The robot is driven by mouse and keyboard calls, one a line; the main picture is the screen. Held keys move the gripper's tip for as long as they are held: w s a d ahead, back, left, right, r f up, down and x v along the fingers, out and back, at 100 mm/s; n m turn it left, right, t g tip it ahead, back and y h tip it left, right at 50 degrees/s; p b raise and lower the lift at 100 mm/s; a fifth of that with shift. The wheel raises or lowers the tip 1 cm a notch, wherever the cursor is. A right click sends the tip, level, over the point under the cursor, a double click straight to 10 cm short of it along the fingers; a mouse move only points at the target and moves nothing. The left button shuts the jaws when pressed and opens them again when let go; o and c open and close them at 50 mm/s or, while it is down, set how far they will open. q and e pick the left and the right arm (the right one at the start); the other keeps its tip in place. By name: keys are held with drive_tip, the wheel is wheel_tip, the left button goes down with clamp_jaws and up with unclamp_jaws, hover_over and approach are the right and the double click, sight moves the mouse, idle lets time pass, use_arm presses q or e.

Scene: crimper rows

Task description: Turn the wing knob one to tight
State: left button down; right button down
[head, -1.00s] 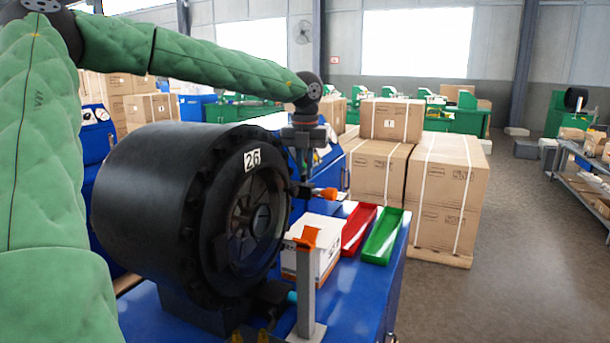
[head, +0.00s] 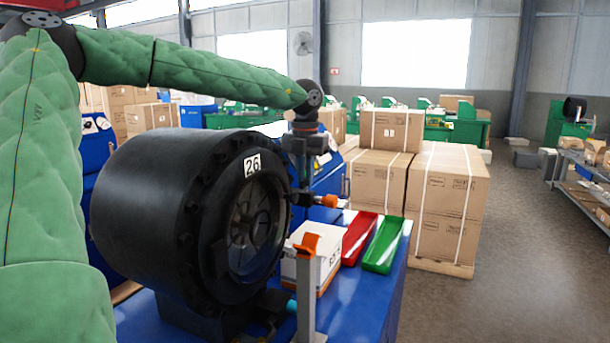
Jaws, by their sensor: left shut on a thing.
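My left gripper (head: 304,199) hangs from the arm at the right edge of the black crimper head (head: 165,205), which carries a "26" label. Its dark fingers are small and partly merge with the crimper's rim. An orange knob (head: 329,201), which looks like the wing knob, shows right at the fingers on a short, roughly level shaft. The gripper is shut on it, though the contact is hard to make out. My right gripper is not in view.
A grey post with an orange top (head: 308,244) stands in front of a white carton (head: 325,262) on the blue bench (head: 360,305). A red tray (head: 358,238) and a green tray (head: 383,245) lie behind. Strapped boxes (head: 447,205) stand beyond; the floor at right is open.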

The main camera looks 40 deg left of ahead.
use_arm(q)
drive_tip(key=c, duration=1.5)
unclamp_jaws()
drive_tip(key=shift+w+f, duration=0.1)
